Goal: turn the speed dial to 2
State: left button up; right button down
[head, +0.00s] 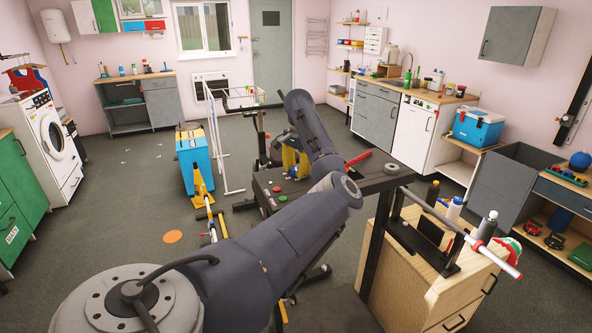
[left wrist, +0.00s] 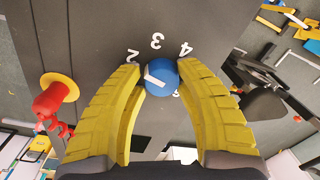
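The speed dial (left wrist: 165,76) is a blue round knob on a dark panel, seen in the left wrist view. White numerals 2, 3 and 4 lie around its far side, and another is partly hidden at its lower right. A white mark shows on the dial's left part; I cannot tell exactly which number it points to. My left gripper (left wrist: 161,75) has its yellow fingers on both sides of the dial, closed about it. In the head view the left gripper (head: 297,161) is over the dark machine panel, and the arm hides the dial. My right gripper is not in view.
A red emergency-style button on a yellow base (left wrist: 54,92) stands left of the fingers. Red and green buttons (head: 279,189) show on the panel in the head view. A wooden cabinet (head: 420,285) with bottles stands at the right.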

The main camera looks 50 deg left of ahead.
aim_at(298, 169)
pick_arm(q)
jog(key=o, duration=0.4)
jog(key=shift+o, duration=0.2)
notch_tip(298, 169, up, 12)
jog(key=shift+d, duration=0.3)
dwell(0.5)
